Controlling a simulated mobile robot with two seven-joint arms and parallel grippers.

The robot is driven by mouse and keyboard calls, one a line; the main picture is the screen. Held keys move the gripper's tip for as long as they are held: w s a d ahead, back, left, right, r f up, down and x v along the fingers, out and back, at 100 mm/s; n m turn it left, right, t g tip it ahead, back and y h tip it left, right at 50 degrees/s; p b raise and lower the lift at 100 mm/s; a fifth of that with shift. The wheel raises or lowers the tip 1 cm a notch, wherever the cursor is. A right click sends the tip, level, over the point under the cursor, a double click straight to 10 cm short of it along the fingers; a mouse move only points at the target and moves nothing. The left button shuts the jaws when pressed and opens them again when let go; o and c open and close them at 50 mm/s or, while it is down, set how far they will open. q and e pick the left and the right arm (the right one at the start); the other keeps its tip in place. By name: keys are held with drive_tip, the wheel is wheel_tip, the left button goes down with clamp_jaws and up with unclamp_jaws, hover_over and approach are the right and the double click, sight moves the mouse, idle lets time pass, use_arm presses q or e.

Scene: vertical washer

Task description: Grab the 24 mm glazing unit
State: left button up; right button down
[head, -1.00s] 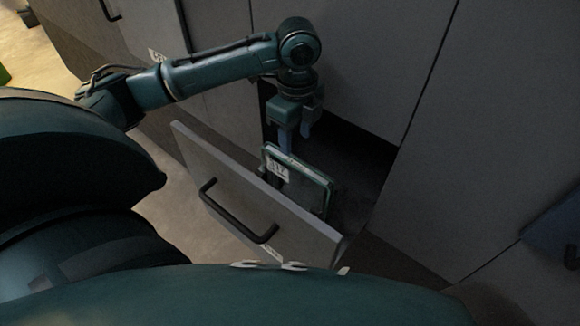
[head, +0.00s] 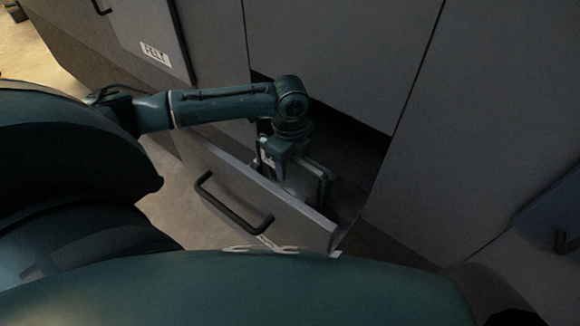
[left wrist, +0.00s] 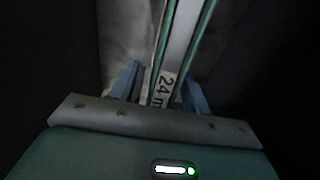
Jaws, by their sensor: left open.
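The 24 mm glazing unit (head: 310,184) stands on edge inside the open drawer (head: 235,190), partly hidden by my left gripper. In the left wrist view the unit (left wrist: 180,50) shows edge-on as two green-edged panes with a pale strip between them and a label reading "24 m", the rest cut off. My left gripper (head: 280,158) points down over the unit's top edge. In the left wrist view its blue fingers (left wrist: 160,88) are open, one on each side of the unit, with gaps visible. My right gripper is not in view.
The drawer front has a black bar handle (head: 232,208). Grey cabinet panels (head: 330,55) rise close behind the arm, and one door bears a "FELT" label (head: 155,53). The drawer's right part (head: 350,180) is dark and looks empty.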

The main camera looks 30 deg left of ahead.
use_arm(q)
drive_tip(key=shift+c, duration=0.2)
clamp_jaws()
idle(0.3)
drive_tip(key=shift+r, duration=0.1)
idle(0.7)
